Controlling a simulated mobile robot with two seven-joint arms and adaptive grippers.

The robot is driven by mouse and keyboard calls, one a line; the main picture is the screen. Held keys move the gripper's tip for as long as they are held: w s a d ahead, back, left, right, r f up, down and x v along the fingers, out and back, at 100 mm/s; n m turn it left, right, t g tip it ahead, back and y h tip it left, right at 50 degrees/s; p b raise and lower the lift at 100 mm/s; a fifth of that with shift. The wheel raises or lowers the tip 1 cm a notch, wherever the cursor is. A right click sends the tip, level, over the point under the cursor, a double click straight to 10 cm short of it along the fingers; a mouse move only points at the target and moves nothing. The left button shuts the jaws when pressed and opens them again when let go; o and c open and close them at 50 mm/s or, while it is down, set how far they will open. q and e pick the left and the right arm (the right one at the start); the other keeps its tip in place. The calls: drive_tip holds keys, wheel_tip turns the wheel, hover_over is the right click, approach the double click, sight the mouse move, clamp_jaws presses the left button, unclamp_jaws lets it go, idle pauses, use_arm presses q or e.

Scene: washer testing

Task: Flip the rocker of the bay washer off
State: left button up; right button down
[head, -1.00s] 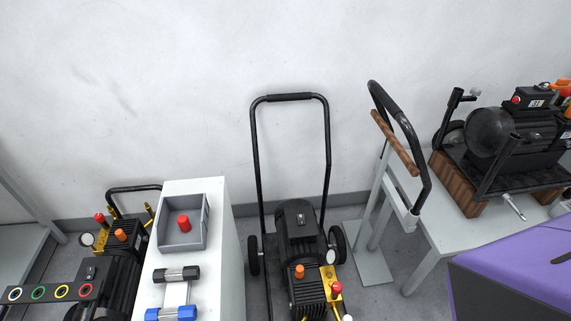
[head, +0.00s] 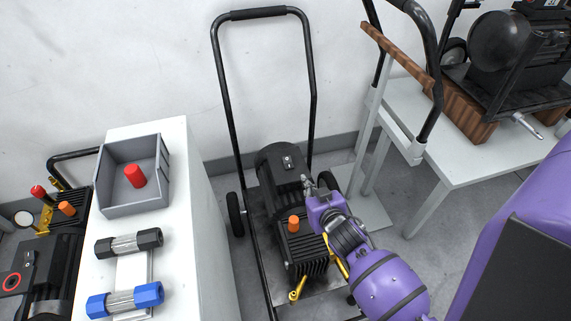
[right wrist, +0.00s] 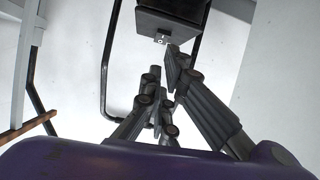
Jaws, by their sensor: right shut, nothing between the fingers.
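The washer (head: 279,170) on the floor between the white cabinet and the table has a black motor housing and a tall black handle. A small rocker switch (head: 288,161) sits on top of its housing. It also shows in the right wrist view as a small rocker (right wrist: 161,39) on the housing's edge. Which way the rocker is tipped is too small to tell. My right gripper (head: 320,184) is shut and empty, just right of the housing, apart from the rocker in the picture. In the right wrist view its fingers (right wrist: 166,82) point toward the housing. My left gripper is out of view.
A white cabinet (head: 200,200) at left carries a grey bin (head: 163,160) with a red part and two dumbbell-shaped fittings. Another washer (head: 50,265) stands left of it. A third machine (head: 495,50) is on the table (head: 440,130) at right. A black-handled grey stand is close by on the right.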

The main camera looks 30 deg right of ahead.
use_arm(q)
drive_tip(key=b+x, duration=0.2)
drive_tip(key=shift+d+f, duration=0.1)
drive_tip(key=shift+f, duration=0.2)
use_arm(e)
drive_tip(key=w+d+r+m+t, duration=0.1)
drive_tip(key=w+r, duration=0.1)
drive_tip(key=w, duration=0.5)
drive_tip(key=shift+w+d+r+h, duration=0.25)
drive_tip(key=shift+w+d+h, duration=0.05)
drive_tip(key=shift+d+h, duration=0.1)
drive_tip(key=b, duration=0.3)
hover_over(290, 162)
drive_tip(key=s, duration=0.3)
drive_tip(key=f, duration=0.3)
drive_tip(key=shift+w+a, duration=0.15)
drive_tip(key=shift+a, duration=0.25)
drive_tip(key=w+f, duration=0.1)
drive_tip(key=w+f+b, duration=0.1)
drive_tip(key=f, duration=0.1)
drive_tip(key=shift+w+d, duration=0.1)
drive_tip(key=shift+d, duration=0.2)
drive_tip(key=shift+w+f, duration=0.3)
drive_tip(key=shift+f, duration=0.05)
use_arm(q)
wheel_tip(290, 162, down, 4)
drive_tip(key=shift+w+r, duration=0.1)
